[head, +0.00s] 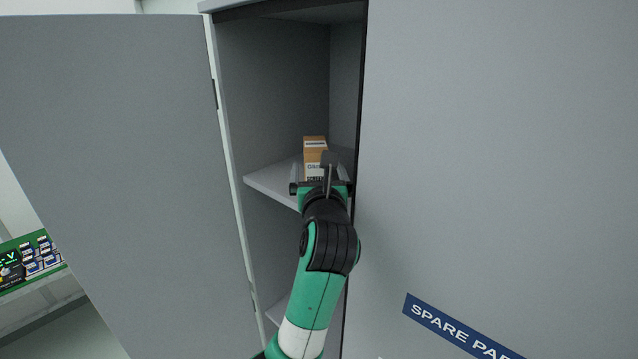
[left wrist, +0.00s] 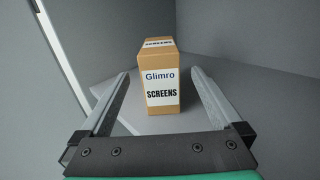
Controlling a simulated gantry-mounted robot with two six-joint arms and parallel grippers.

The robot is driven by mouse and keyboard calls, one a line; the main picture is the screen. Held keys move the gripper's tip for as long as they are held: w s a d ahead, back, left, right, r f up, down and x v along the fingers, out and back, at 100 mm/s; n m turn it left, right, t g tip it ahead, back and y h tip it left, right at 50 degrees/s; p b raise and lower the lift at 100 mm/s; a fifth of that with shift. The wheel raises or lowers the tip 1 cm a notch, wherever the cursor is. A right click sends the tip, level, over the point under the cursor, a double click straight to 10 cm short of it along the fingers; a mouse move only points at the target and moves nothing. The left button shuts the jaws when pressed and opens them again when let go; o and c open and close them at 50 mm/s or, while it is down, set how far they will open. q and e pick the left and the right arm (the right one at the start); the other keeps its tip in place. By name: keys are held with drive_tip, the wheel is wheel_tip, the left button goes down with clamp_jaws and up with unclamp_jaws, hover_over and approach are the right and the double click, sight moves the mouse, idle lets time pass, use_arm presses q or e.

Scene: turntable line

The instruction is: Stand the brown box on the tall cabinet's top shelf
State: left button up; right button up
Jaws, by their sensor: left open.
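The brown box (head: 315,144) stands upright on the top shelf (head: 266,181) of the tall cabinet (head: 270,90). In the left wrist view the box (left wrist: 160,75) shows a white label reading "Glimro SCREENS". My left gripper (head: 319,170) is at the shelf, in front of the box. In the left wrist view its two fingers (left wrist: 160,85) are spread apart, one on each side of the box, with gaps between them and it. The gripper hides the lower part of the box in the head view. My right gripper is not in view.
The cabinet's left door (head: 110,150) stands open, and the right door (head: 500,160) with a "SPARE PA…" sign (head: 460,328) covers the right side. A lower shelf (head: 277,309) shows below. Several small boxes (head: 40,258) sit on a green surface at far left.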

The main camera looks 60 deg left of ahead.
use_arm(q)
drive_tip(key=v, duration=0.4)
